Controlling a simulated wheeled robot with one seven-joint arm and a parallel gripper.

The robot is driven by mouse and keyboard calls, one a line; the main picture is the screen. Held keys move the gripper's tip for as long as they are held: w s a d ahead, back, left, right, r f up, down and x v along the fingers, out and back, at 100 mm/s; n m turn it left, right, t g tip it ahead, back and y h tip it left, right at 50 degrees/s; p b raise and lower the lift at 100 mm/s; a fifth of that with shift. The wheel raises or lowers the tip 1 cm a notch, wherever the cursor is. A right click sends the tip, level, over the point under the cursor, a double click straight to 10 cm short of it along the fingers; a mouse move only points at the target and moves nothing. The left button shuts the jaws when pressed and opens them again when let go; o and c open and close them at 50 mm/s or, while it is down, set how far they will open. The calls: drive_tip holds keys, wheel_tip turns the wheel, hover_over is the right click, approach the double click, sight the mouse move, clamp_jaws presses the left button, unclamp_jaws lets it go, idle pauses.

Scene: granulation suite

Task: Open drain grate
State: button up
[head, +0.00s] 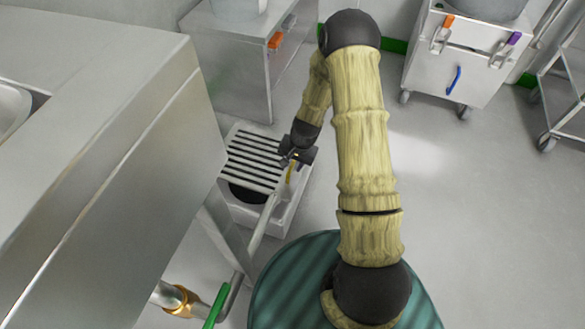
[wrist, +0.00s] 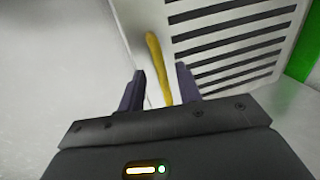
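The slatted drain grate (head: 256,156) is at the floor beside the steel cabinet, left of my gripper. It looks raised at an angle over a pale basin (head: 292,214), and a dark round opening (head: 248,194) shows below it. A yellow handle (wrist: 157,66) stands along the edge of the grate, which also shows in the wrist view (wrist: 233,62). My gripper (head: 295,158) is at this edge. In the wrist view its fingers (wrist: 161,88) are apart, with the handle's lower part between them and gaps visible on both sides. Whether either finger touches it cannot be told.
A large steel cabinet (head: 95,150) fills the left, with a pipe and green handle (head: 217,305) near the basin. A steel stand (head: 237,65) is behind. A wheeled cabinet (head: 463,60) and cart stand at the back right. Floor on the right is clear.

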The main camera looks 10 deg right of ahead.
drive_tip(key=shift+a+f, duration=0.1)
drive_tip(key=shift+f, duration=0.5)
clamp_jaws()
drive_tip(key=shift+r, duration=0.1)
